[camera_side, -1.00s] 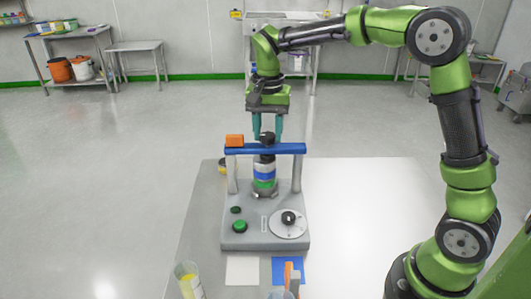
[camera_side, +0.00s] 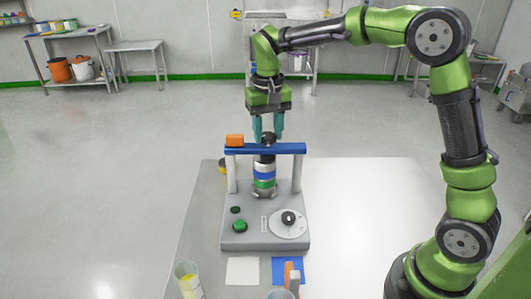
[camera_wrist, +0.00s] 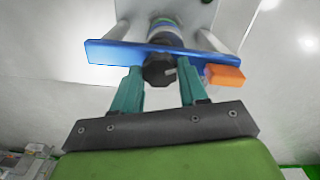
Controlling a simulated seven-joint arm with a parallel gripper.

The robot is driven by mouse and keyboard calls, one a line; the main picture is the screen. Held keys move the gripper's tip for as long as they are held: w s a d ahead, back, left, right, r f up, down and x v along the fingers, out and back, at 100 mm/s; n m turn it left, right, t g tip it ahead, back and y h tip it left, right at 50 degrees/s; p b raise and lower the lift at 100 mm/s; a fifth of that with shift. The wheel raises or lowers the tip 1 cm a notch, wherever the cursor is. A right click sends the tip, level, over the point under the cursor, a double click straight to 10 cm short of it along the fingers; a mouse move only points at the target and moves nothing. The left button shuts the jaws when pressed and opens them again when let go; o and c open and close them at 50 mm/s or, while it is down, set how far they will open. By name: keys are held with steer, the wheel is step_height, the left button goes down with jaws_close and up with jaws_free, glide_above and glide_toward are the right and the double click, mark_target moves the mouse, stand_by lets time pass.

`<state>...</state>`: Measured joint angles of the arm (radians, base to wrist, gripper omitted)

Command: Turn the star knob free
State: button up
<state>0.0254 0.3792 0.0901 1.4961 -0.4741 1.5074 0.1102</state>
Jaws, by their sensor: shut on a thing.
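The black star knob (camera_side: 267,138) sits on top of the blue crossbar (camera_side: 290,148) of the grey device, near its middle. In the wrist view the knob (camera_wrist: 158,70) shows between my two teal fingers. My gripper (camera_side: 268,133) points down from above and is shut on the knob. The crossbar rests on two pale posts. A stack of white, blue and green rings (camera_side: 264,174) stands under it, its top partly hidden by the bar.
An orange block (camera_side: 235,140) sits on the crossbar's left end. The grey base (camera_side: 256,238) carries a green button (camera_side: 240,226) and a round dial (camera_side: 289,224). A clear beaker (camera_side: 188,281) stands at the front. The table's right side is clear.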

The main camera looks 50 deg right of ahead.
steer(key=n, duration=0.4)
steer(key=shift+n, duration=0.3)
steer(key=n, duration=0.4)
steer(key=shift+n, duration=0.3)
steer(key=n, duration=0.3)
steer(key=shift+n, duration=0.3)
steer(key=n, duration=0.4)
steer(key=shift+r, duration=0.1)
steer(key=n, duration=0.6)
steer(key=shift+n, duration=0.4)
steer(key=n, duration=0.6)
steer(key=shift+n, duration=0.4)
steer(key=o, duration=1.1)
steer(key=shift+c, duration=0.2)
